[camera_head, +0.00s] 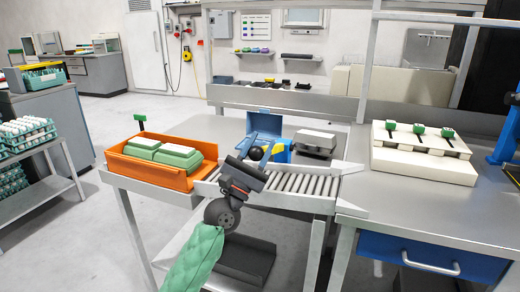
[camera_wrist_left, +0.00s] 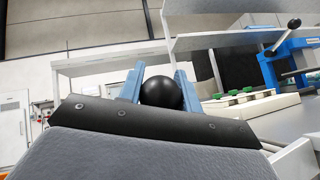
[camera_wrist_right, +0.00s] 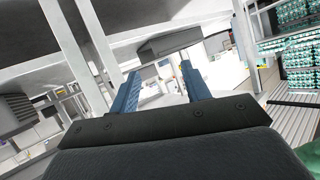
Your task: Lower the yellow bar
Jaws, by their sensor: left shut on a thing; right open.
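My left gripper (camera_head: 259,151) is over the roller conveyor, at the blue machine (camera_head: 264,122). Its blue fingers are closed around a round black knob (camera_head: 255,153). In the left wrist view the knob (camera_wrist_left: 161,93) sits between the two fingertips. A small yellow part (camera_head: 282,156) shows on the machine just right of the fingers; most of it is hidden, so I cannot tell the yellow bar's full shape or how it joins the knob. My right gripper (camera_wrist_right: 159,82) is open and empty in the right wrist view. It is outside the head view.
An orange tray (camera_head: 150,172) with green egg cartons stands left of the roller conveyor (camera_head: 300,184). A cream block with green-topped pieces (camera_head: 425,168) is on the right table. A blue press (camera_head: 508,135) stands at the far right.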

